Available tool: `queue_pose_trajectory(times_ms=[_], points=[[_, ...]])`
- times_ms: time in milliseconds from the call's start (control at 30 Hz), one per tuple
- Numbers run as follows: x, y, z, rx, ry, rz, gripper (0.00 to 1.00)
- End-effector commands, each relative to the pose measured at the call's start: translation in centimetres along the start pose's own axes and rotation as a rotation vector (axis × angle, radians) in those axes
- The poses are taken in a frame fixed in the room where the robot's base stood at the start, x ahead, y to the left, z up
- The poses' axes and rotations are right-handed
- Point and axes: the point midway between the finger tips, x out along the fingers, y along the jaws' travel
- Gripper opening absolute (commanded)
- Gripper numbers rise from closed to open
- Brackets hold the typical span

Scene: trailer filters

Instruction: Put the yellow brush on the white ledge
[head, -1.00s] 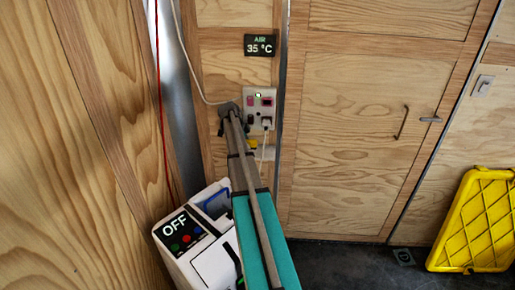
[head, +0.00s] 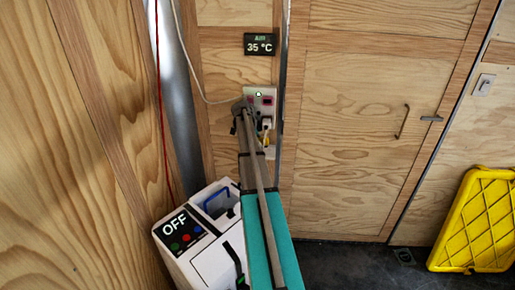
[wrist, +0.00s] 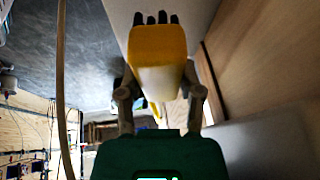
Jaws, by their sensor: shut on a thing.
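The yellow brush (wrist: 158,48) fills the middle of the wrist view, with dark bristles at its top end. My gripper (wrist: 160,95) is shut on it, one finger on each side. In the head view a small bit of the brush (head: 266,138) shows by the wall panel, beside the end of my arm; most of it is hidden. The brush is held in the air as far as I can tell. I cannot pick out the white ledge for certain; a pale surface (wrist: 200,12) lies behind the brush in the wrist view.
A white unit (head: 188,262) marked OFF stands low to the left of my arm. A socket panel (head: 262,98) with a plug and cable is on the wall close to my gripper. The dark floor (head: 345,262) between is mostly clear.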

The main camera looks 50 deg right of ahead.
Motion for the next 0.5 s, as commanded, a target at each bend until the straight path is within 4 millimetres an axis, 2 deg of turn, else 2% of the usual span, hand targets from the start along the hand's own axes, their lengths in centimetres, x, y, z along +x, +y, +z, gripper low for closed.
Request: queue_pose_trajectory(times_ms=[33, 200, 500], points=[[1.0, 0.2, 0.5, -0.001, 0.0, 0.0, 0.09], [2.1, 0.4, 1.0, 0.0, 0.0, 0.0, 0.09], [2.4, 0.4, 1.1, 0.0, 0.0, 0.0, 0.09]])
